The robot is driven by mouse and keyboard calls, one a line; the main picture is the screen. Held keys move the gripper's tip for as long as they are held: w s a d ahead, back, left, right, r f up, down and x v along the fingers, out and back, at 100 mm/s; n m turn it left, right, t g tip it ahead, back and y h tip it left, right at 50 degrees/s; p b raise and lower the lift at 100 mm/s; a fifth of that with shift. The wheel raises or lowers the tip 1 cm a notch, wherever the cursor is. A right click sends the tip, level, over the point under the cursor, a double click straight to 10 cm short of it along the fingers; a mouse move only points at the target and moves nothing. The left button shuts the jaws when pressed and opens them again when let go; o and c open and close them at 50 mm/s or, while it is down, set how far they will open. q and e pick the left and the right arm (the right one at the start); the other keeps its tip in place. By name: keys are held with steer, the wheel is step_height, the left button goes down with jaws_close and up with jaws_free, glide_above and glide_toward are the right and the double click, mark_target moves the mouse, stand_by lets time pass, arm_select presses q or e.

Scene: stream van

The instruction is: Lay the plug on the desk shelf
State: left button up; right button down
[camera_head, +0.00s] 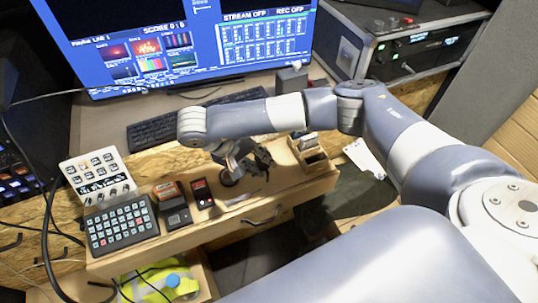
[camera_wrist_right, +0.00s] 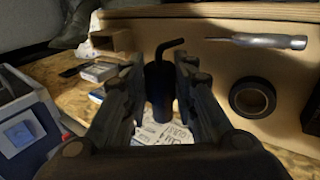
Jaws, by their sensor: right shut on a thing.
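My right gripper (camera_head: 250,163) is low over the right part of the wooden desk shelf (camera_head: 285,186), beside a roll of dark tape (camera_head: 228,179). In the right wrist view, my right gripper (camera_wrist_right: 160,105) is shut on the plug (camera_wrist_right: 159,85), a dark cylinder with a bent, thin end at its top. The shelf's pale board (camera_wrist_right: 215,70) shows behind and to the right of the plug. I cannot tell whether the plug touches the shelf. My left gripper is in neither view.
A screwdriver (camera_wrist_right: 255,41) lies on the board near the tape. A small wooden box (camera_head: 310,154) stands at the shelf's right end. A keyboard (camera_head: 155,132) lies behind.

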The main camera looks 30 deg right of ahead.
steer(key=d, duration=0.1)
steer(key=w+d+f, duration=0.1)
steer(key=w+d, duration=0.1)
steer(key=d, duration=0.1)
steer(key=shift+f, duration=0.25)
steer(key=shift+f+p, duration=0.35)
steer(key=shift+f, duration=0.5)
steer(key=shift+w+f, duration=0.1)
steer(key=shift+f, duration=0.45)
steer(key=c, duration=1.3)
jaws_free()
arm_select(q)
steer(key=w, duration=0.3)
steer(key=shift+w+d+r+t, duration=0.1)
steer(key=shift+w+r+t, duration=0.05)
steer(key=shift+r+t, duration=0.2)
